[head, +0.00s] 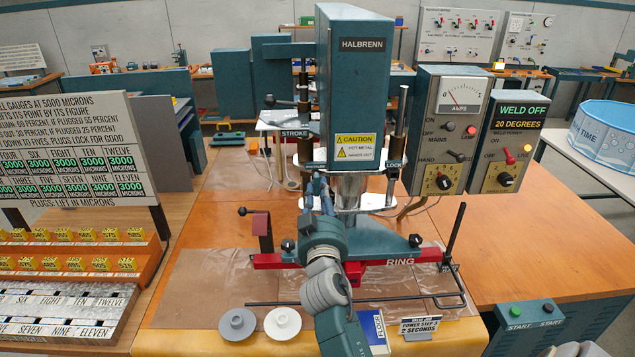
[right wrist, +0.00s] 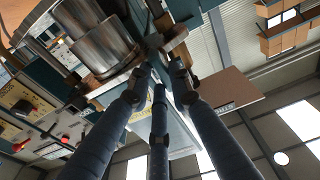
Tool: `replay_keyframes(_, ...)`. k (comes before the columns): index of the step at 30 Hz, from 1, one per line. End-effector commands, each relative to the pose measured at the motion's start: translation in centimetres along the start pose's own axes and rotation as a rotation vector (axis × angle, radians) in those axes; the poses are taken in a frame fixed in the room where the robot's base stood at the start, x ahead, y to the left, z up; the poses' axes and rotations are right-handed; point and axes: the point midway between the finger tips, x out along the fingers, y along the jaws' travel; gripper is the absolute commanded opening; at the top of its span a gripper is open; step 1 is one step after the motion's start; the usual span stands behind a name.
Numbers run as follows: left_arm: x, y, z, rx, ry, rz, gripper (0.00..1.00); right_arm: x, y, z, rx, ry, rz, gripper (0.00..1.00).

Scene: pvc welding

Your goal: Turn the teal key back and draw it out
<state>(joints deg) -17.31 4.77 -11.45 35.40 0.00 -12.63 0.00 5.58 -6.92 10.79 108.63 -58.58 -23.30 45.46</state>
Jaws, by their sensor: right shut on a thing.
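The teal welding press (head: 355,80) marked HALBRENN stands in the middle of the head view. My right gripper (head: 318,186) reaches up from the front to just below the lower front edge of its head, left of the metal cylinder (head: 348,190). In the right wrist view the gripper's fingers (right wrist: 160,75) close in near the dark fittings beside the shiny cylinder (right wrist: 98,40). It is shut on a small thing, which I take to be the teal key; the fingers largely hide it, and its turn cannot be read. My left gripper is not in view.
A red bar marked RING (head: 400,258) crosses under the press. Two control boxes (head: 447,125) stand close at the right, one reading WELD OFF. Two round discs (head: 237,324) and a thin rod lie in front. Gauge racks (head: 75,262) stand at the left. The right tabletop (head: 540,240) is largely clear.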

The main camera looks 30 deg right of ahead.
Motion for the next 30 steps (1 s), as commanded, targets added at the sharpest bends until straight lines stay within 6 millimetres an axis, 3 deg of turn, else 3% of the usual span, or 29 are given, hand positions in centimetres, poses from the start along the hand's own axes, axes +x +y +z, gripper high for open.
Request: replay_keyframes(30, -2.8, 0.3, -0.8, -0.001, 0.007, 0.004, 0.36, -0.1, -0.6, -0.5, -0.379, 0.005, -0.060, 0.00)
